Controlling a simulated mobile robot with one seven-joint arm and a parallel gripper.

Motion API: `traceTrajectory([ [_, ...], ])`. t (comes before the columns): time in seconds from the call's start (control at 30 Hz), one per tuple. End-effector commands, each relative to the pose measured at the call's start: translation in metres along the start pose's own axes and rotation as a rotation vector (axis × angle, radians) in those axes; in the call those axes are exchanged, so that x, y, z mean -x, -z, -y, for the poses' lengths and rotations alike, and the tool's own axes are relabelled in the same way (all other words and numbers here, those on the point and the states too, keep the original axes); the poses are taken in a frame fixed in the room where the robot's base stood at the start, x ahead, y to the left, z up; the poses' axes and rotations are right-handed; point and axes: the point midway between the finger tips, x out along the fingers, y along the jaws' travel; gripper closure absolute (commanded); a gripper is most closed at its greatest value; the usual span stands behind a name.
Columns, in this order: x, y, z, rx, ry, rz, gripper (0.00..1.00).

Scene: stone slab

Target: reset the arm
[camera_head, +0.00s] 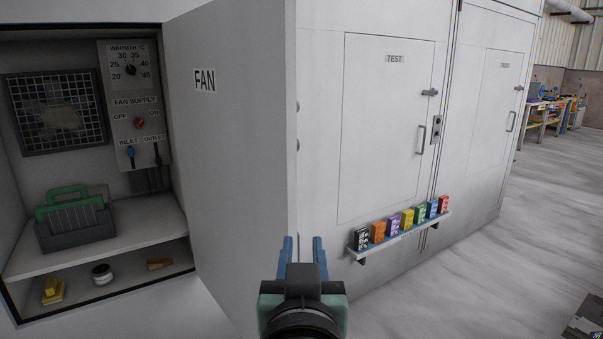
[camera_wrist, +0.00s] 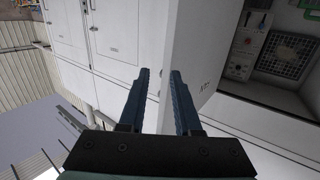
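My gripper (camera_head: 303,248) is at the bottom middle of the head view, in front of the corner of a white cabinet (camera_head: 240,130). Its two blue fingers stand apart with nothing between them. In the wrist view my gripper (camera_wrist: 160,72) also shows its fingers apart and empty, with the cabinet edge behind them. The wrist view is rotated, with the cabinet doors at upper left and the control panel at upper right.
A shelf (camera_head: 400,239) with several coloured boxes juts from the cabinet front, right of my gripper. At left, an open recess holds a control panel (camera_head: 135,105), a green-handled grey item (camera_head: 75,222) and small items below. Floor (camera_head: 500,260) at right is mostly clear.

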Motion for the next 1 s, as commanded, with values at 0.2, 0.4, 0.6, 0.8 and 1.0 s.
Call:
traceTrajectory([
  [0.2, 0.023, 0.095, 0.002, 0.008, 0.007, -0.189, 0.68],
  [0.4, 0.061, 0.205, 0.003, 0.007, 0.008, -0.445, 0.68],
  [0.6, 0.12, 0.31, 0.003, 0.006, 0.009, -0.727, 0.68],
  [0.8, 0.152, 0.349, 0.004, 0.005, 0.009, -0.86, 0.68],
  [1.0, 0.155, 0.35, 0.004, 0.005, 0.009, -0.872, 0.68],
])
